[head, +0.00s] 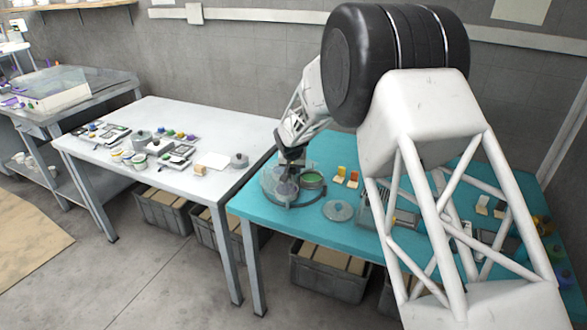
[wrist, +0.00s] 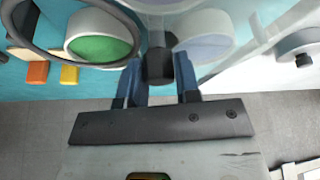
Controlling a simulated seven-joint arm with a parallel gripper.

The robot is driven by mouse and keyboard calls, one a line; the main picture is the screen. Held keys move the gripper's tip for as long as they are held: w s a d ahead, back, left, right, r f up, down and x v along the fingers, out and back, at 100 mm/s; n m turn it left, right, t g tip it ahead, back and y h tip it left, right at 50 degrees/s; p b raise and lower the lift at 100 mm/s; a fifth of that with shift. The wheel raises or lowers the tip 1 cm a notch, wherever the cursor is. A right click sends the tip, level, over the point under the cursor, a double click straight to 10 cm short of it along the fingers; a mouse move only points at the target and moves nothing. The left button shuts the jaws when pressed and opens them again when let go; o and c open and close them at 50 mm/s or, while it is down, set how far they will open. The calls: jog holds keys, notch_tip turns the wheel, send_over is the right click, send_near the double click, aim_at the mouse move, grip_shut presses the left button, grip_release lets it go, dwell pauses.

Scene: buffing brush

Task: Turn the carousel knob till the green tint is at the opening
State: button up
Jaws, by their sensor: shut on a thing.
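The carousel (head: 292,203) stands on the teal table near its left end, with a clear round cover and a dark rim. Its dark knob (wrist: 159,66) is at the middle, between the blue fingers of my gripper (wrist: 158,78), which is shut on it. The green tint (wrist: 100,49) sits in a round pale cup left of the knob; it also shows in the head view (head: 313,178). A grey-lilac tint (wrist: 205,49) sits right of the knob. My gripper partly hides the carousel in the head view, and I cannot tell exactly where the opening lies.
Orange (wrist: 37,73) and yellow (wrist: 69,75) blocks lie near the carousel. A round grey lid (head: 338,210) lies on the teal table (head: 270,222) in front. A white table (head: 95,160) with small pots and trays stands to the left. My arm covers much of the right side.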

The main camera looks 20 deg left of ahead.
jog(key=shift+m+h, duration=0.6)
jog(key=shift+m, duration=0.95)
jog(key=shift+m+h, duration=0.6)
jog(key=shift+m, duration=0.95)
jog(key=o, duration=0.9)
jog(key=shift+r, duration=0.1)
jog(key=v, duration=0.7)
jog(key=shift+s+r, duration=0.2)
jog(key=shift+r, duration=0.05)
